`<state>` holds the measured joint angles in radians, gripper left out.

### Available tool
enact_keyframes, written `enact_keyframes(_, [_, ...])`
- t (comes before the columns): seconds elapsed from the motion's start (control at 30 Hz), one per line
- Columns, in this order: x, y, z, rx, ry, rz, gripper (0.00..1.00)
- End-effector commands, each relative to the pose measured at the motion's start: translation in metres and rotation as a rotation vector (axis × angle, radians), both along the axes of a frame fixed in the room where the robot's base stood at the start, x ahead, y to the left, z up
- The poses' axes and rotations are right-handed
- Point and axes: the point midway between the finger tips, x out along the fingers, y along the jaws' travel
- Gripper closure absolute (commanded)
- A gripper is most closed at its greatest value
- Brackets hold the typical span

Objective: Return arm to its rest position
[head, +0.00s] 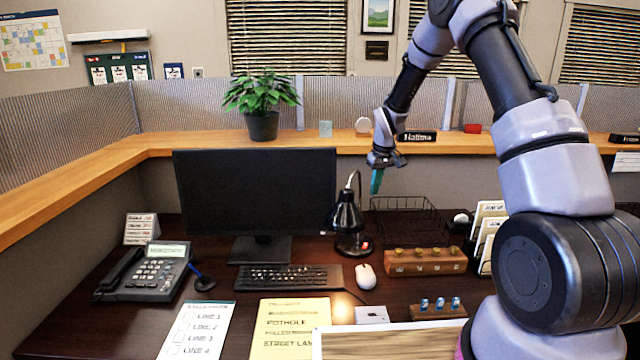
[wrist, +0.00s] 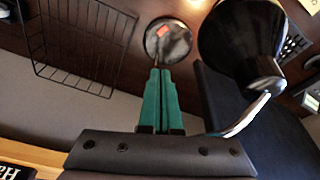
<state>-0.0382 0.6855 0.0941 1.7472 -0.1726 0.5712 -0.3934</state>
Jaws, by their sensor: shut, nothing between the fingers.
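My gripper (head: 377,181) hangs from my raised arm above the back of the desk, fingers pointing down. In the wrist view its two green fingers (wrist: 159,100) are together, with nothing between them. In the head view it is just right of the black desk lamp (head: 347,215) and left of the black wire tray (head: 405,219). In the wrist view the lamp's shade (wrist: 240,40) is close on the right and its round base (wrist: 168,41) lies beyond the fingertips. My arm fills the right side of the head view and hides part of the desk.
A monitor (head: 255,192) stands left of the lamp. The wooden ledge (head: 340,142) behind my gripper carries a potted plant (head: 262,105) and a name plate (head: 417,136). A phone (head: 145,271), keyboard (head: 289,277), mouse (head: 365,276) and wooden block (head: 426,262) are on the desk.

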Motion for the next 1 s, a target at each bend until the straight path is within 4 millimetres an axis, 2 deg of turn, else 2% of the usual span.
enact_keyframes(0.03, [-0.008, -0.004, 0.033, 0.006, -0.022, -0.029, 1.00])
enact_keyframes(0.2, [-0.048, -0.015, 0.118, 0.036, -0.069, -0.139, 1.00])
enact_keyframes(0.37, [-0.096, -0.025, 0.187, 0.074, -0.116, -0.241, 1.00])
enact_keyframes(0.5, [-0.145, -0.031, 0.235, 0.117, -0.154, -0.328, 1.00])
enact_keyframes(0.7, [-0.222, -0.038, 0.284, 0.191, -0.207, -0.448, 1.00])
enact_keyframes(0.83, [-0.274, -0.041, 0.303, 0.249, -0.238, -0.522, 1.00])
enact_keyframes(1.0, [-0.334, -0.042, 0.314, 0.326, -0.274, -0.605, 1.00])
